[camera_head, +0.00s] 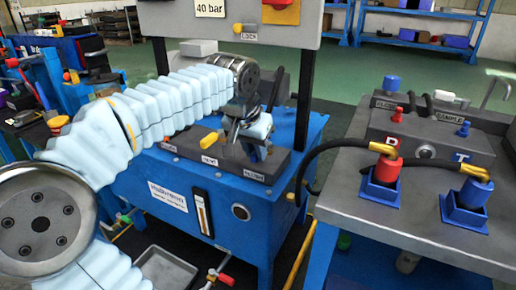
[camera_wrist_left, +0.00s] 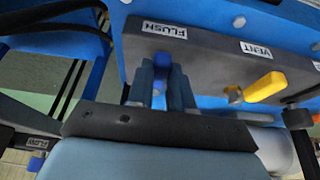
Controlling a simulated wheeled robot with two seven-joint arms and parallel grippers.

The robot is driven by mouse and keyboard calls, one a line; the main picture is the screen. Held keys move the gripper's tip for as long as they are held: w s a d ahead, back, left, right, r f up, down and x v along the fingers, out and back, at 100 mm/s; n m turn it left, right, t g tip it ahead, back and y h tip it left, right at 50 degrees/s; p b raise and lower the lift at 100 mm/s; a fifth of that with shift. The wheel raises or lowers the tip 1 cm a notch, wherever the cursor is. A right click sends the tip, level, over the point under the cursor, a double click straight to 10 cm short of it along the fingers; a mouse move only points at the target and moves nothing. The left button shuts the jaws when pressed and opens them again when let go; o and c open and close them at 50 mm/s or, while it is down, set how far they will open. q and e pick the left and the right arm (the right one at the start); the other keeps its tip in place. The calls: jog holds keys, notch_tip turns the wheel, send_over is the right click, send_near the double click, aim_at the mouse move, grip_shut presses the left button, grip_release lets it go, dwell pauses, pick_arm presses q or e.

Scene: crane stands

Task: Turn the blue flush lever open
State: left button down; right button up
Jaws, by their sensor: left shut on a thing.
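The blue flush lever (camera_wrist_left: 162,64) shows in the left wrist view just below the FLUSH label (camera_wrist_left: 164,30), on a dark grey block. My left gripper (camera_wrist_left: 161,88) is shut on it, with one grey-blue finger on each side. In the head view my left arm comes in from the left, and my left gripper (camera_head: 256,148) is at the block (camera_head: 222,152) on top of the blue cabinet. There the gripper hides most of the lever. How far the lever is turned is hard to tell. My right gripper is not in view.
A yellow vent lever (camera_wrist_left: 264,87) sits right of the flush lever, near the VENT label (camera_wrist_left: 256,48). In the head view, black posts (camera_head: 304,90) carry a panel above the cabinet (camera_head: 255,205). A grey bench (camera_head: 420,222) with red and blue hose couplings stands right.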

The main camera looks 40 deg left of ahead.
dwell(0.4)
pick_arm(q)
jog(key=c, duration=1)
grip_release()
jog(key=p+v, duration=0.2)
jog(key=v, duration=1.1)
jog(key=shift+r+p, duration=0.35)
jog(key=shift+p, duration=0.05)
jog(key=shift+s, duration=0.1)
